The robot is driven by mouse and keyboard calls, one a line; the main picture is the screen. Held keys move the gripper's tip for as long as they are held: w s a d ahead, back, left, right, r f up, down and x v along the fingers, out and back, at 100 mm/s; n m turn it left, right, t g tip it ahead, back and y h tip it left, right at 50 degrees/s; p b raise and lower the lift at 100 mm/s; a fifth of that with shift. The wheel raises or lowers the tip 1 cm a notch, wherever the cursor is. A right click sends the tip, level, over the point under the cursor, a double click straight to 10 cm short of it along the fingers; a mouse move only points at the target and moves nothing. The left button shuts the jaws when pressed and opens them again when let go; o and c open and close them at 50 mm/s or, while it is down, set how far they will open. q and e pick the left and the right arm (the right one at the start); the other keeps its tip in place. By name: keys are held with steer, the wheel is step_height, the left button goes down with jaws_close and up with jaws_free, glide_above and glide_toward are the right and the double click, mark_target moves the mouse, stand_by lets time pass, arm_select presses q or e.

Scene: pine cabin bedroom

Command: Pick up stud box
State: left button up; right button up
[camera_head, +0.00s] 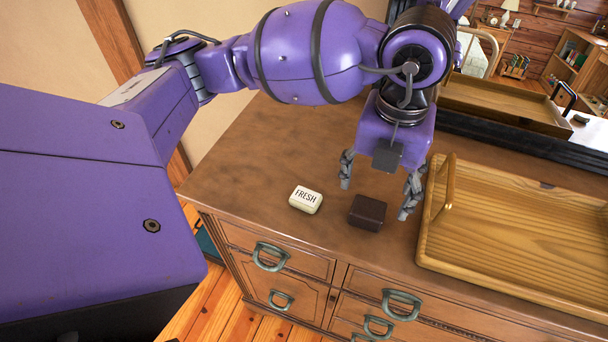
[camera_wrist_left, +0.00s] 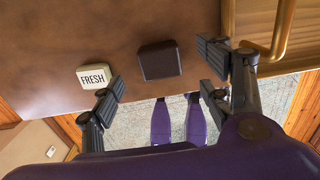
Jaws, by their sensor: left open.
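The stud box is most likely the small dark brown box (camera_head: 367,212) on the dresser top, near its front edge. It also shows in the left wrist view (camera_wrist_left: 160,60), just beyond and between the fingers. My left gripper (camera_head: 378,190) is open and empty, pointing down over the dresser, with its fingers to either side of the box and apart from it. In the left wrist view the open fingers (camera_wrist_left: 165,75) frame the box. My right gripper is not in view.
A small cream box marked FRESH (camera_head: 305,199) lies left of the dark box. A wooden tray (camera_head: 500,225) with a raised handle stands close on the right. A mirror (camera_head: 520,70) stands at the back. The dresser top (camera_head: 250,160) is clear at the left.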

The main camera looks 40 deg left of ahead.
mark_target(370, 207)
arm_select(q)
step_height(370, 207, down, 6)
steer(key=shift+s+f, duration=0.15)
steer(key=c, duration=1.3)
